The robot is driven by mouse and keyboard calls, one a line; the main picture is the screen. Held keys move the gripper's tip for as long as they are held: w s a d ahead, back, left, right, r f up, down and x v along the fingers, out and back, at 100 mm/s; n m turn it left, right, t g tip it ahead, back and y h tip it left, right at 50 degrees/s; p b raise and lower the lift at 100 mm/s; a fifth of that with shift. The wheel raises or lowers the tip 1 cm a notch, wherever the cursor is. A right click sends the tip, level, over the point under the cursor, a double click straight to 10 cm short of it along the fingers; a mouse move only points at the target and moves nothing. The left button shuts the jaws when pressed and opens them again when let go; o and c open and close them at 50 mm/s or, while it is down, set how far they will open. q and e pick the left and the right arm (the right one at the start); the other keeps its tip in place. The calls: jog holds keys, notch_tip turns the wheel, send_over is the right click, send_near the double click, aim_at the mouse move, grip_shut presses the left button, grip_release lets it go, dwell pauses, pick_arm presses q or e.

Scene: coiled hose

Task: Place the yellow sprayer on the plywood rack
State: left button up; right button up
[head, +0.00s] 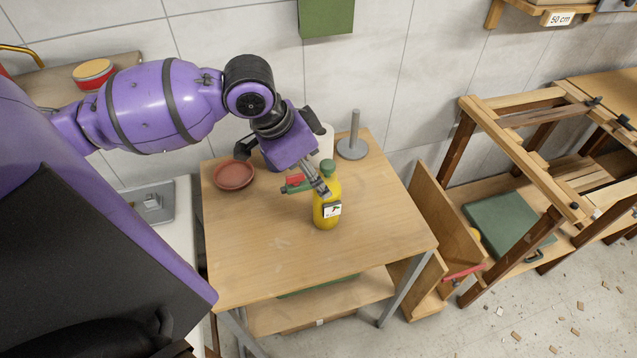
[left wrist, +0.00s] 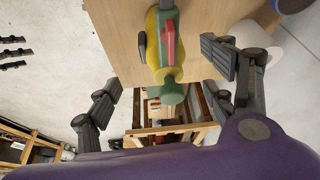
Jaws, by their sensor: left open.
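The yellow sprayer (head: 328,208) stands upright on the wooden table (head: 270,250). It has a green top, a red-and-green handle and a white label. My left gripper (head: 308,172) is at its upper part, reaching in from the left and partly hiding it. In the left wrist view the sprayer (left wrist: 171,93) lies between the spread fingers of my left gripper (left wrist: 163,70), with gaps on both sides. A plywood structure (head: 441,212) stands beside the table on the right; I cannot tell for sure whether it is the plywood rack. My right gripper is not in view.
A terracotta saucer (head: 234,175), a grey rod stand (head: 353,143) and a white roll (head: 324,140) are on the table's far part. The front of the tabletop is clear. Wooden frames (head: 520,150) stand at the right, with scraps on the floor.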

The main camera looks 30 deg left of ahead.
pick_arm(q)
jog(key=v, duration=0.4)
jog(key=shift+f, duration=0.1)
dwell(0.4)
jog(key=shift+s, duration=0.1)
